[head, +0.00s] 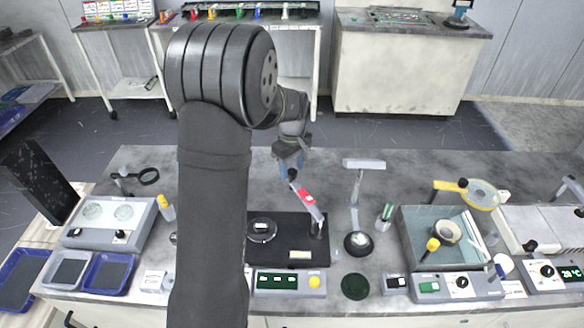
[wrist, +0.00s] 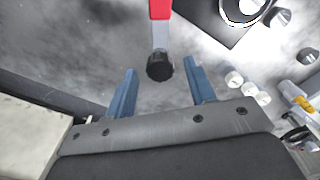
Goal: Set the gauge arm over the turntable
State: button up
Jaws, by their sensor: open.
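The gauge arm (head: 307,200) is a grey bar with a red block and a black knob at its free end. It is mounted on a post at the right of a black base plate (head: 285,260) and points away to the back, off the turntable. The turntable (head: 262,229) is a round disc on the left part of that plate. My gripper (head: 291,168) is open at the knob end. In the wrist view, the black knob (wrist: 160,66) sits between the lines of the two blue fingers (wrist: 158,72), with gaps on both sides. Finger contact is not visible.
A white lamp-like stand (head: 362,165) rises right of the plate. A control box (head: 290,282) with a yellow button lies in front. The bench behind the gauge arm is clear.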

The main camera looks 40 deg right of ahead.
jog(key=shift+f, duration=0.35)
grip_shut()
